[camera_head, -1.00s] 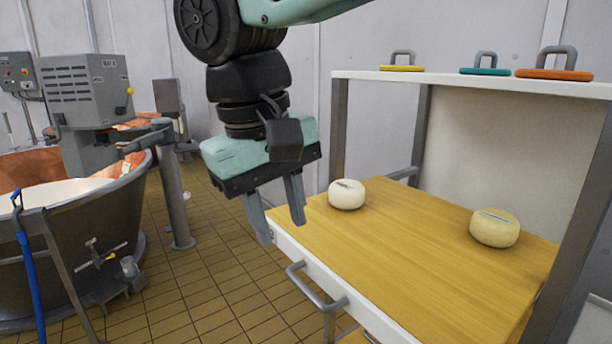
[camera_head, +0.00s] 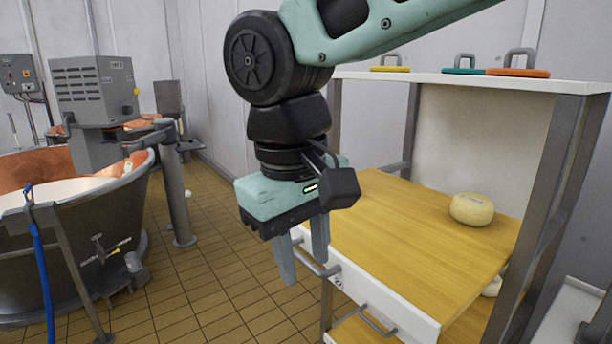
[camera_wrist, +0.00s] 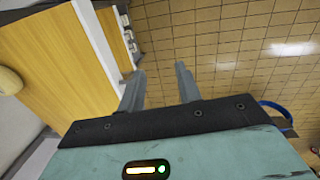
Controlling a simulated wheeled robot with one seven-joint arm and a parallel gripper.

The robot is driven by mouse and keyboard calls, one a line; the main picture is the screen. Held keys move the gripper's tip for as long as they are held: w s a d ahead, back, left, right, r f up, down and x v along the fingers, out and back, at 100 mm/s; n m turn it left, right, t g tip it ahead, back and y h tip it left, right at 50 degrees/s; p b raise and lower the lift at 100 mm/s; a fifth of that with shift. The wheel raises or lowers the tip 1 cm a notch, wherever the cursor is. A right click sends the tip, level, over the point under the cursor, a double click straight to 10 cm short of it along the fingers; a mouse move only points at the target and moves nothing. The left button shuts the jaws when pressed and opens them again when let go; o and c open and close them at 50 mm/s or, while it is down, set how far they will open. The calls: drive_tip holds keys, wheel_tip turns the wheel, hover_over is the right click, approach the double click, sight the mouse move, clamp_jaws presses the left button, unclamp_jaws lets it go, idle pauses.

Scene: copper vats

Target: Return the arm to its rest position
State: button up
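My gripper (camera_head: 303,268) hangs pointing down in front of the left end of the wooden-topped rack. Its two fingers are apart with nothing between them, as the wrist view (camera_wrist: 159,74) also shows. My arm comes in from the upper right and bends down at the elbow. A pale round cheese (camera_head: 472,209) sits on the wooden top (camera_head: 415,235), well to the right of my gripper. A pale round thing also shows at the left edge of the wrist view (camera_wrist: 9,83).
The rack's white front edge with grey handles (camera_head: 378,322) is close to my fingers. A high shelf (camera_head: 450,78) holds yellow, teal and orange handled pieces. Another pale round thing (camera_head: 492,287) shows lower down. A vat (camera_head: 95,235) stands left; tiled floor (camera_head: 215,270) lies between.

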drive_tip(key=s+d+f+y+b, duration=0.1)
drive_tip(key=s+d+f, duration=1)
drive_tip(key=d+f, duration=0.3)
drive_tip(key=shift+d+f+g+y+b, duration=0.25)
drive_tip(key=shift+f+g+y+b, duration=0.05)
drive_tip(key=shift+f+b, duration=0.1)
idle(0.4)
